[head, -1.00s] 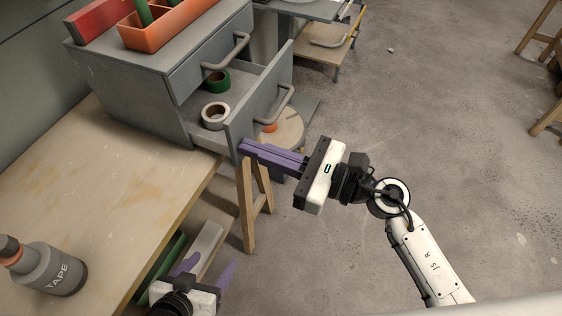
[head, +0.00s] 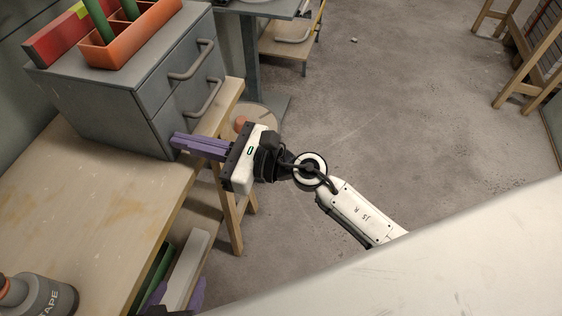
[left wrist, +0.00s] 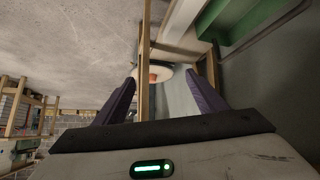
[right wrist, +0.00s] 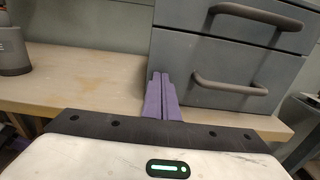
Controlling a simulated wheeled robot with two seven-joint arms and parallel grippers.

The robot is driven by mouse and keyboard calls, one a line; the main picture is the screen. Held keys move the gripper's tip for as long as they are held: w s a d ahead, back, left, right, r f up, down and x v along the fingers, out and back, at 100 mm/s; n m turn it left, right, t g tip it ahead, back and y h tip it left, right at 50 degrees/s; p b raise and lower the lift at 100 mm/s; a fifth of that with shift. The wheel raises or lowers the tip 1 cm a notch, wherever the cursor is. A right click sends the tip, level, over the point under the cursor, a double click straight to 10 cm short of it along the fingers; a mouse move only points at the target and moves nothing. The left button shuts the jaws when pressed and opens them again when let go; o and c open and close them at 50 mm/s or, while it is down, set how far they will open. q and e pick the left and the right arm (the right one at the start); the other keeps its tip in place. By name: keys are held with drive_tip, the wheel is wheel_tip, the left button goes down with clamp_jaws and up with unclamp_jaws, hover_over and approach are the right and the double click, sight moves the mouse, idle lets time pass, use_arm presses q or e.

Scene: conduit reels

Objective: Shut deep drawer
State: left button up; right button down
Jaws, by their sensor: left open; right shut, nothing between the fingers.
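The grey two-drawer cabinet (head: 105,105) stands on the wooden workbench. Its lower, deep drawer (head: 180,118) sits flush with the cabinet front, and no gap shows. The deep drawer also looks closed in the right wrist view (right wrist: 222,91). My right gripper (head: 176,140) is shut and empty, its purple fingertips by the lower left edge of the drawer front; whether they touch it I cannot tell. My left gripper (left wrist: 162,88) is open and empty, low beside the bench; only its purple fingers show at the bottom of the head view.
An orange bin (head: 128,42) and a red box (head: 58,40) sit on the cabinet. A grey tape bottle (head: 40,297) stands at the bench's near left. A round stool (head: 262,117) is beyond my right gripper. Open floor lies to the right.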

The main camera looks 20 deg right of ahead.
use_arm(q)
drive_tip(key=shift+w, duration=0.1)
use_arm(e)
drive_tip(key=shift+a+r, duration=0.2)
drive_tip(key=shift+d+f, duration=0.1)
drive_tip(key=shift+d, duration=0.05)
use_arm(q)
drive_tip(key=shift+d+f+b, duration=0.3)
drive_tip(key=shift+f+b, duration=0.2)
drive_tip(key=shift+b, duration=0.3)
drive_tip(key=shift+d+f+b, duration=0.25)
drive_tip(key=shift+f+b, duration=0.25)
drive_tip(key=shift+b, duration=0.25)
use_arm(e)
drive_tip(key=v, duration=1.4)
